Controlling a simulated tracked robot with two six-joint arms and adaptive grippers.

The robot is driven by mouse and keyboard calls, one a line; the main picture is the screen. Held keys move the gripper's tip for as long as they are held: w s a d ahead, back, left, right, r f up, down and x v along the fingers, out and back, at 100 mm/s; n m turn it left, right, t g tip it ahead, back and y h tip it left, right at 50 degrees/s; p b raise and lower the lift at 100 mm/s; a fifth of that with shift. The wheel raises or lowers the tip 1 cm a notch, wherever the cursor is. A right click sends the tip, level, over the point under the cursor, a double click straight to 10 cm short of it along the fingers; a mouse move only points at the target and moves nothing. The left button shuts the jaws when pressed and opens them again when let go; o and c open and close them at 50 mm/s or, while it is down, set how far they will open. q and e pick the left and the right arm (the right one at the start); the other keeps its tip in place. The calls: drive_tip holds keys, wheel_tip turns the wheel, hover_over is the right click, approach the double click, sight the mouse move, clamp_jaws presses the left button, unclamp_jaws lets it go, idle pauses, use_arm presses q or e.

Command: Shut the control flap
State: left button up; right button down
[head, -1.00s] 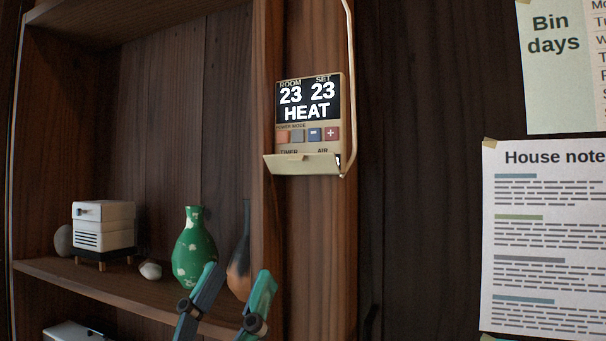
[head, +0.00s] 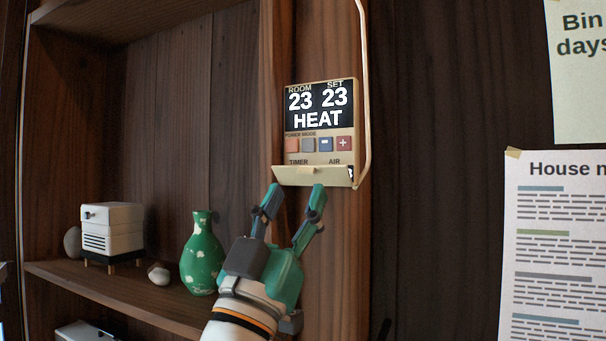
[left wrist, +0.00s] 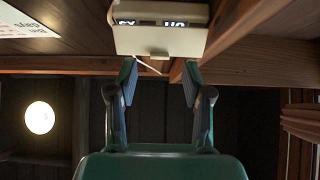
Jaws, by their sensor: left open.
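The wall controller (head: 320,108) is a beige panel on a wooden post, its display reading 23, 23 and HEAT. Its control flap (head: 312,177) hangs open at the bottom edge, tilted outward, below the TIMER and AIR labels. In the left wrist view the flap (left wrist: 160,42) shows at the top centre, beyond the fingers. My left gripper (head: 294,190) is open and empty, with its fingertips just below the flap in the head view. I cannot tell whether they touch it. My right gripper is not in view.
A pale cable (head: 366,90) runs down the controller's right side. Paper notices (head: 555,245) hang on the right.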

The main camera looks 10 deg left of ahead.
sight(308, 170)
use_arm(q)
drive_tip(key=shift+p+x, duration=0.3)
drive_tip(key=shift+x, duration=1.35)
clamp_jaws()
drive_tip(key=shift+d, duration=0.15)
